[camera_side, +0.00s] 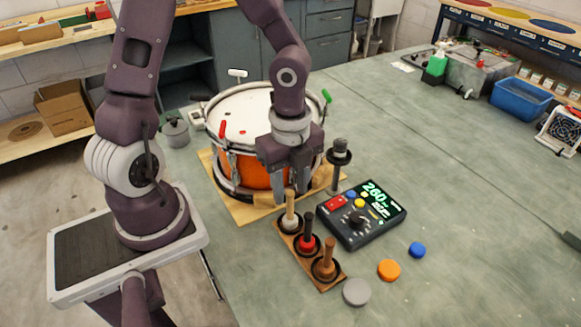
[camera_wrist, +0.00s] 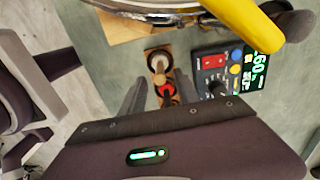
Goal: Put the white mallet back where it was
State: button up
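The white mallet (camera_side: 290,218) stands upright, head down, in the near-drum end of the wooden rack (camera_side: 333,283). Its pale handle points up between or just under my fingertips. My gripper (camera_side: 291,197) points down over that end of the rack, beside the drum. In the wrist view my gripper (camera_wrist: 160,88) has its fingers apart with nothing clamped between them. The white mallet (camera_wrist: 158,64) shows there at the far end of the rack.
The drum (camera_side: 255,173) on its wooden board (camera_side: 236,208) is close behind my gripper.

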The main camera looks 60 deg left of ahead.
notch_tip(320, 180, up, 7)
jog(key=shift+f, duration=0.2)
jog(key=shift+s+a+r, duration=0.1)
jog(key=shift+r, duration=0.15)
jog(key=s+r+n+t, duration=0.5)
jog(key=s+r+n, duration=0.5)
jog(key=n, duration=0.8)
jog(key=shift+r+t, duration=0.3)
jog(key=shift+r, duration=0.3)
